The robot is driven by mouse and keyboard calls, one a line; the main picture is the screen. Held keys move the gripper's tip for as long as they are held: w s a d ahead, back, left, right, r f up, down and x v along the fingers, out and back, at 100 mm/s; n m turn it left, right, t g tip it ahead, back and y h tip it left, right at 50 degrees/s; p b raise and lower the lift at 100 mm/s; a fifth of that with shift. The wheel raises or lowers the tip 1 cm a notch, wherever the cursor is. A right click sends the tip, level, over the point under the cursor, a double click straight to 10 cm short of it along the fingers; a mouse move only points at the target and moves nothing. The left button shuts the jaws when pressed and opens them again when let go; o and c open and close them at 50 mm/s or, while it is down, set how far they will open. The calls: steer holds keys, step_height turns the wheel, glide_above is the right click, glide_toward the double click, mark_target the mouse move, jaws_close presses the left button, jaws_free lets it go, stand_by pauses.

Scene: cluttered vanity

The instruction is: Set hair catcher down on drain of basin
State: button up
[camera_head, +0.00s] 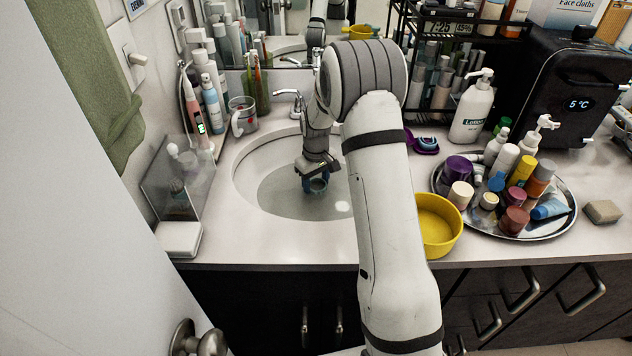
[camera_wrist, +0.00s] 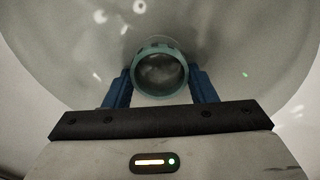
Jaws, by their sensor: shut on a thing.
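The hair catcher (camera_wrist: 160,50) is a small teal ring-shaped cup. In the wrist view it sits between the two blue fingers of my gripper (camera_wrist: 160,88), which is shut on it. In the head view the hair catcher (camera_head: 317,186) shows just below my gripper (camera_head: 316,176), inside the white oval basin (camera_head: 252,170). The ring's open side faces the wrist camera. The drain cannot be made out; the hair catcher and my gripper cover the middle of the basin. I cannot tell whether the hair catcher touches the basin floor.
A chrome faucet (camera_head: 290,95) stands behind the basin, close to my arm. A yellow bowl (camera_head: 437,224) and a silver tray (camera_head: 540,225) of bottles are right of my arm. A mug (camera_head: 243,116) and an electric toothbrush (camera_head: 194,110) stand at the back left.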

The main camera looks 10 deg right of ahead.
steer(key=shift+f+b, duration=0.3)
steer(key=shift+f, duration=0.1)
steer(key=o, duration=1)
step_height(320, 180, up, 7)
steer(key=shift+a, duration=0.1)
steer(key=shift+r, duration=0.4)
